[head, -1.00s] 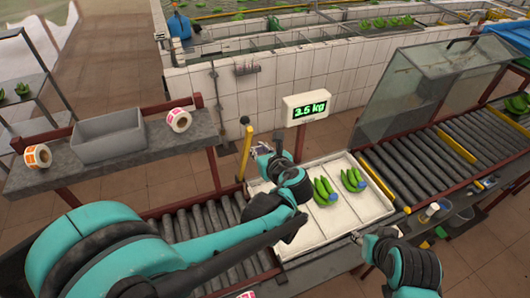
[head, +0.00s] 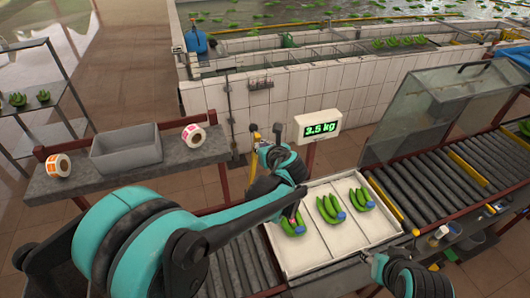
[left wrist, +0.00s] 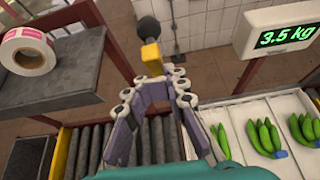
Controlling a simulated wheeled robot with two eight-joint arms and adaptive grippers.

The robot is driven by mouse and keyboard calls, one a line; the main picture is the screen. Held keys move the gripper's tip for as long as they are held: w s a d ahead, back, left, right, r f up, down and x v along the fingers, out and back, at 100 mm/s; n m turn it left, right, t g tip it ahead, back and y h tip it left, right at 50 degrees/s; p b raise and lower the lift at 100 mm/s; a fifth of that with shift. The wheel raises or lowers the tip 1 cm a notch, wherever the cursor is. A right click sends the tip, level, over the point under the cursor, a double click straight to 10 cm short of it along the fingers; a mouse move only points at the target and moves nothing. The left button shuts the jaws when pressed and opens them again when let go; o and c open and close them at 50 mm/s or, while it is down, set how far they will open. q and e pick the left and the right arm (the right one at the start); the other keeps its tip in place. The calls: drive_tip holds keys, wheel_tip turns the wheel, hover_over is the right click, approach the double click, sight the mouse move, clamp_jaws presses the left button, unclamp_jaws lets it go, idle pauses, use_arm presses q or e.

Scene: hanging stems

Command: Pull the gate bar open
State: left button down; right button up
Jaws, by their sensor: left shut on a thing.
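The gate bar is yellow with a dark round knob on top. In the left wrist view the gate bar (left wrist: 151,54) shows just past my fingertips, knob uppermost. In the head view the gate bar (head: 257,137) is mostly hidden behind my left gripper (head: 263,146). My left gripper is shut on the bar below the knob; in the left wrist view the gripper (left wrist: 154,86) has its fingers on either side of it. The bar's lower part is hidden. My right gripper (head: 370,257) is low beside the white tray, apart from the bar; its jaws are too small to read.
The white tray (head: 308,236) holds several green banana bunches on the roller line. A scale display (head: 318,124) reading 3.5 kg stands close right of the bar. A grey shelf (head: 103,172) with a bin (head: 126,150) and label rolls lies left. A tiled wall (head: 290,98) stands behind.

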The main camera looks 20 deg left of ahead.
use_arm(q)
drive_tip(key=w+a+r+g+p, duration=0.1)
drive_tip(key=w+a+r, duration=0.1)
drive_tip(key=w+a, duration=0.3)
drive_tip(key=w+a+r+g+h+p, duration=0.1)
drive_tip(key=w+a+r, duration=0.1)
drive_tip(key=w+a, duration=0.4)
drive_tip(key=w, duration=0.5)
drive_tip(key=shift+w+a+r+h, duration=0.15)
drive_tip(key=shift+w+a+h, duration=0.15)
drive_tip(key=shift+w, duration=0.05)
drive_tip(key=shift+d, duration=0.15)
